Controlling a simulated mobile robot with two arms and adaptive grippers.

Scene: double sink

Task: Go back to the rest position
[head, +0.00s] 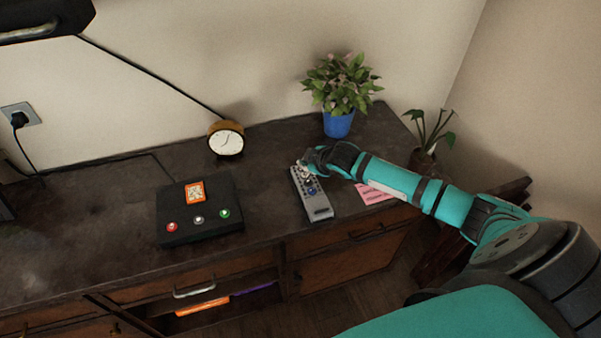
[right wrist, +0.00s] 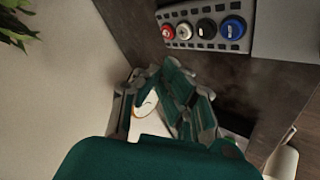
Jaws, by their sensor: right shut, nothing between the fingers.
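My right gripper (head: 308,164) is shut and empty. In the head view it is over the upper end of a grey remote control (head: 317,203), which lies on the dark dresser top (head: 270,190). In the right wrist view my gripper (right wrist: 160,88) is in the middle, and the remote's button end (right wrist: 206,29) shows beyond it, with red, white, black and blue buttons. The fingers look apart from the buttons there. My right arm reaches in from the right of the head view. My left gripper is not in view.
A black box (head: 199,208) with three buttons stands left of the remote. Behind are a round clock (head: 226,139) and a blue-potted plant (head: 339,121). A drawer (head: 215,297) is open below.

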